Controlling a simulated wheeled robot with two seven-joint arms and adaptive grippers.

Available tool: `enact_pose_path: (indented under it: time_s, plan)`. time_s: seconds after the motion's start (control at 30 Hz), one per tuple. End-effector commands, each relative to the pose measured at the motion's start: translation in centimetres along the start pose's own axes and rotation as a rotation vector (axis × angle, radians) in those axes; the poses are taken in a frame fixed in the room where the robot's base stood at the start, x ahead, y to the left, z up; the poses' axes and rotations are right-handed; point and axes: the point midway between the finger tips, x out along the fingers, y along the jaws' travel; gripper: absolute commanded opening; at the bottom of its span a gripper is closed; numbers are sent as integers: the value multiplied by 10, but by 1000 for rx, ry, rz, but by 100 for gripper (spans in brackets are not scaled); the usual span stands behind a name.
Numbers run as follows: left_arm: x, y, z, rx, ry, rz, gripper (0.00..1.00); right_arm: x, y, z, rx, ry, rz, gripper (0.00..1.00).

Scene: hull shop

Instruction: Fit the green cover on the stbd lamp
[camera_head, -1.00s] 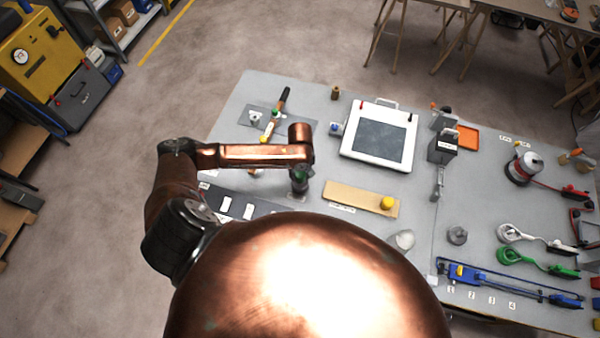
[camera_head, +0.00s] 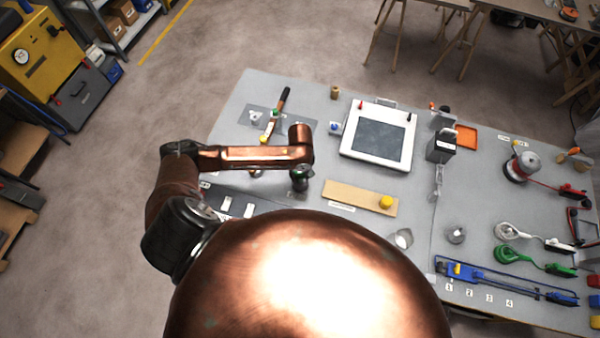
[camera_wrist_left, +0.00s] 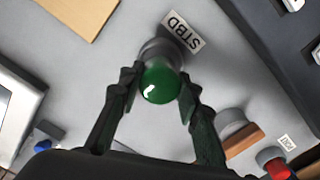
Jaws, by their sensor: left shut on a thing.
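My left gripper (camera_head: 300,184) points down at the table on the left half of the bench. In the left wrist view its fingers (camera_wrist_left: 160,92) are shut on the green cover (camera_wrist_left: 161,82), a glossy green dome. Right behind the cover is the round grey stbd lamp (camera_wrist_left: 158,50), partly hidden by it, beside a white STBD label (camera_wrist_left: 184,32). The cover overlaps the lamp in this view; I cannot tell whether it is seated or just above. In the head view the gripper hides most of the lamp. My right gripper is not in view.
A tan board (camera_head: 345,198) with a yellow knob (camera_head: 386,202) lies right of the gripper. A white case with a dark screen (camera_head: 378,138) stands behind it. A dark strip (camera_head: 262,206) with white pieces lies nearby. The wrist view shows a red-topped piece (camera_wrist_left: 276,166).

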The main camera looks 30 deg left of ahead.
Motion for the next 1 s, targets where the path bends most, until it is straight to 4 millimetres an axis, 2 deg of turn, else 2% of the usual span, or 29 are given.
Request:
enact_pose_path:
  time_s: [0.53,1.0]
  plan:
    - [2,0,0,-1,0,0,15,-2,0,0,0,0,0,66]
    - [11,0,0,-1,0,0,15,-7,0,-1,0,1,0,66]
